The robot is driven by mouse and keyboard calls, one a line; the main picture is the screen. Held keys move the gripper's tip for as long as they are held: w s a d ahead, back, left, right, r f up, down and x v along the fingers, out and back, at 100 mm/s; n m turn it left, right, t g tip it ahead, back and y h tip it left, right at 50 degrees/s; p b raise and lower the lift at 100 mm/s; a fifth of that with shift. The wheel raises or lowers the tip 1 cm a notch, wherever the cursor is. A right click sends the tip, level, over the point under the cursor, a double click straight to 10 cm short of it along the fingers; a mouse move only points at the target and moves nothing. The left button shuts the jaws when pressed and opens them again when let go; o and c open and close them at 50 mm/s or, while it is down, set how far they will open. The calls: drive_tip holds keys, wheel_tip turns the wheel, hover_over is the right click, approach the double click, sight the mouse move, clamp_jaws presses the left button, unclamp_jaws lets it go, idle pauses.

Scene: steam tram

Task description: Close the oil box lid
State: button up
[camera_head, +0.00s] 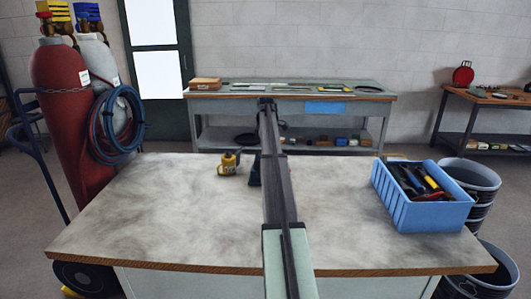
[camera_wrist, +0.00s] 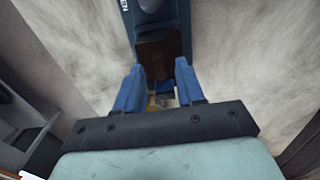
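The oil box (camera_wrist: 185,30) is a dark blue case with pale lettering at the top of the wrist view. Its brownish inside shows, so it stands open on this side. A dark blue panel with a round dark mark lies beyond the opening; I cannot tell if it is the lid. My gripper (camera_wrist: 158,88) is open, its two blue fingers apart at the near edge of the opening. Small blue and yellow parts show between them; contact is unclear. In the head view a dark blue piece (camera_head: 254,172) shows beside my arm, box or finger; my arm hides the rest.
A small yellow and black item (camera_head: 229,164) stands left of my arm on the worktable (camera_head: 150,215). A blue crate of tools (camera_head: 428,212) stands at the table's right. Gas cylinders (camera_head: 68,110) stand left. The table's left and front are clear.

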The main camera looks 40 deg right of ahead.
wheel_tip(320, 180, up, 13)
idle(0.4)
drive_tip(key=shift+a+f, duration=0.1)
drive_tip(key=shift+f, duration=0.05)
idle(0.4)
